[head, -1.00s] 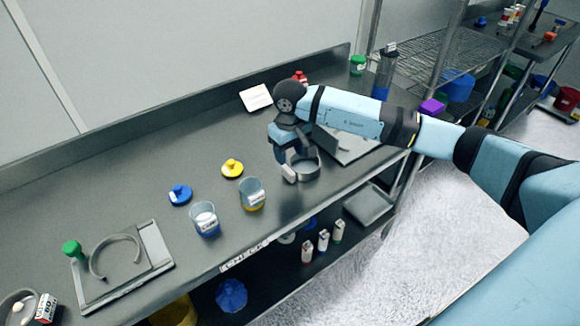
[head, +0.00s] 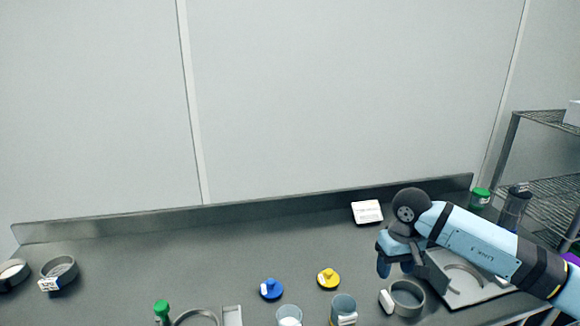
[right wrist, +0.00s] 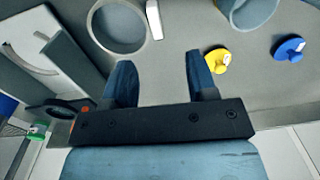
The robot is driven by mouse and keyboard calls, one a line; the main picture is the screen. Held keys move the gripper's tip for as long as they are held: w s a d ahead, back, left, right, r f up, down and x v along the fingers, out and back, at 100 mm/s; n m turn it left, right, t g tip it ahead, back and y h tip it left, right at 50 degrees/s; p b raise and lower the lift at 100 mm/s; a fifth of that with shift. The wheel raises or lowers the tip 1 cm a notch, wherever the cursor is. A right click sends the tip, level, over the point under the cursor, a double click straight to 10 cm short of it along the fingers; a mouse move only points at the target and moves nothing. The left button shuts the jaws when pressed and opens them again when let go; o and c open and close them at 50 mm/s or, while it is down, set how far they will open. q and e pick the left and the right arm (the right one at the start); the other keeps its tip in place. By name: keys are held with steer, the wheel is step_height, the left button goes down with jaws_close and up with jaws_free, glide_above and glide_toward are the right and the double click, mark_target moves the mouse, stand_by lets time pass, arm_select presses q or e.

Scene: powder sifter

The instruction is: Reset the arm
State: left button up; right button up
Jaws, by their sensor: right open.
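My right arm comes in from the right in the head view. My right gripper (head: 394,268) is over the right part of the counter, behind a grey ring-shaped sieve (head: 407,297). In the right wrist view its two blue fingers (right wrist: 160,82) are apart with only bare counter between them. The sieve (right wrist: 118,25) lies beyond the fingertips there, apart from them. My left gripper is not in view.
The counter holds a yellow lid (head: 329,279), a blue lid (head: 271,289), clear cups (head: 343,308) and a white card (head: 367,211). A tray (head: 470,283) lies under my right arm. The counter's back left (head: 180,245) is clear.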

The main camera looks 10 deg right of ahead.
steer(key=s+a+f+m+g+y+p, duration=0.15)
steer(key=s+a+m+y, duration=0.3)
steer(key=a, duration=0.45)
steer(key=s+a+f+m+g+y+p, duration=0.1)
steer(key=s+a+m+y+p, duration=0.2)
steer(key=a+y, duration=0.45)
steer(key=s+a+r+m+t+y, duration=0.4)
steer(key=a+r+m+t+y, duration=0.25)
steer(key=m, duration=0.85)
steer(key=s+d+f+m+t+h+p, duration=0.1)
steer(key=d+f+m+t+h, duration=0.2)
steer(key=m, duration=0.7)
steer(key=s+d+f+m+t+h+p, duration=0.1)
steer(key=m+t+h+p, duration=0.3)
steer(key=m, duration=0.7)
steer(key=d+f+m+t+h+b, duration=0.1)
steer(key=d+f+m+t+h, duration=0.3)
steer(key=m, duration=0.6)
steer(key=s+d+f+m+g+h+p, duration=0.2)
steer(key=s+d+f+m+g+h, duration=0.1)
steer(key=s+f+m, duration=0.7)
steer(key=s+m+g+h, duration=0.1)
steer(key=s+m, duration=0.2)
steer(key=m, duration=0.3)
steer(key=shift+f+h, duration=0.3)
steer(key=shift+h, duration=0.05)
